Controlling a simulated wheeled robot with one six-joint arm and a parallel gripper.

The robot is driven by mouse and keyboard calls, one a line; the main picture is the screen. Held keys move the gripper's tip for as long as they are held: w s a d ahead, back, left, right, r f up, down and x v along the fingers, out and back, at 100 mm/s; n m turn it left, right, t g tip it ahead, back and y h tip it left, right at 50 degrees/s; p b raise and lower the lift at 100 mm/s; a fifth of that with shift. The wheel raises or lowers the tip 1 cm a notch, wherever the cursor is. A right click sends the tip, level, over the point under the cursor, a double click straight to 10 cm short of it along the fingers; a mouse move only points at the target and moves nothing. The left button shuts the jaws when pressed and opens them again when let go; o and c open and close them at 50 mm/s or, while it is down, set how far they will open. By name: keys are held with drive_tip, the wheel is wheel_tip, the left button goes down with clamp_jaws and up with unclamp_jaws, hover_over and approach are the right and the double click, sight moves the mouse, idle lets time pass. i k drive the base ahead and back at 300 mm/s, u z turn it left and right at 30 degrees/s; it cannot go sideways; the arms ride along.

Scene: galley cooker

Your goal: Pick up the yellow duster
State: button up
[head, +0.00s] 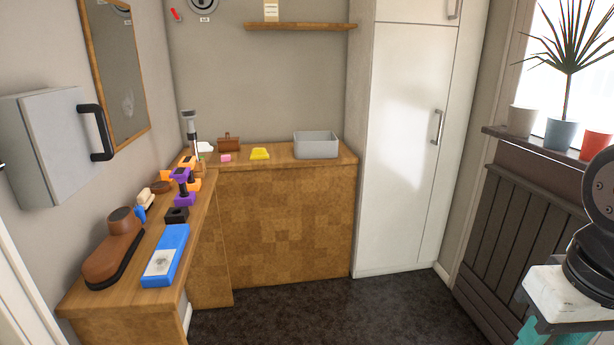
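The yellow duster (260,153) is a small, bright yellow item lying on the back wooden counter (325,162). It sits left of a grey bin and right of a small pink item, touching neither. Nothing covers it in the head view. My gripper is not in view.
The grey bin (316,147), pink item (226,157) and brown wooden holder (229,144) stand on the back counter. The dark floor (320,312) is clear.

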sight(257, 154)
drive_tip(key=u, duration=0.1)
drive_tip(key=i, duration=2)
drive_tip(key=u, duration=0.6)
drive_tip(key=i, duration=1.6)
drive_tip(key=u, duration=0.3)
